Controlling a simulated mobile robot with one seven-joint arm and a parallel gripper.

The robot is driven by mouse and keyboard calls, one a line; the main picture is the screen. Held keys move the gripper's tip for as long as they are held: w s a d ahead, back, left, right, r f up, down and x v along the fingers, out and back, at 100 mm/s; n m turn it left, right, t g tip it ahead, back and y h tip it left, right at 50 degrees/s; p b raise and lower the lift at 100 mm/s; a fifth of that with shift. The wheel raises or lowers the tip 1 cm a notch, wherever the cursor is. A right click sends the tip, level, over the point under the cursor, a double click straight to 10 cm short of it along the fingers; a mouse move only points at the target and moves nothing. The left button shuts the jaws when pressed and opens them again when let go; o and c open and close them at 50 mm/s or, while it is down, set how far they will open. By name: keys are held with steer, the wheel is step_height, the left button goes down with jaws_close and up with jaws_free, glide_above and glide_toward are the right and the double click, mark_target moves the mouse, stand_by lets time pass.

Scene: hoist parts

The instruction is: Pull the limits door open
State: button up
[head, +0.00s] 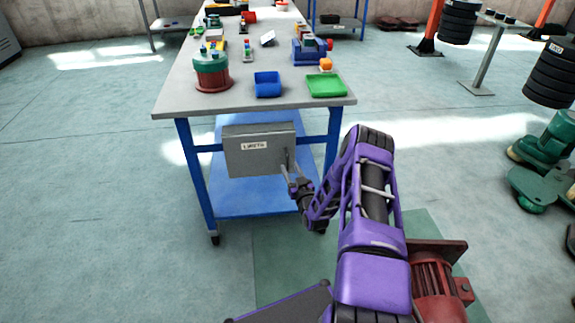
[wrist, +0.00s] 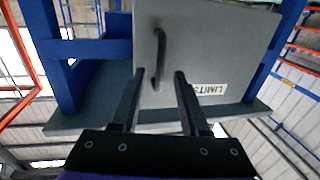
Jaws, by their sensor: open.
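The limits door (head: 240,160) is a grey panel with a white LIMITS label (head: 254,145), on a grey box hung under the front of the workbench. It looks shut. Its dark bar handle (head: 287,157) is near the right edge. In the wrist view, the door (wrist: 213,50) and its label (wrist: 208,89) appear turned over, and the curved handle (wrist: 161,55) shows near the left edge. My gripper (head: 292,182) is at the handle's lower end. It is open, and in the wrist view the handle's end lies between the fingertips (wrist: 159,72). Contact cannot be told.
Blue bench legs (head: 196,178) flank the box, with a blue lower shelf (head: 250,203) below it. The bench top holds a green-and-red drum (head: 211,70), a blue bin (head: 268,85) and a green tray (head: 326,86). The floor left of the bench is clear.

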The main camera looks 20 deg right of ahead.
mark_target(288, 164)
steer(key=shift+w+d, duration=0.15)
steer(key=shift+w, duration=1.85)
jaws_close()
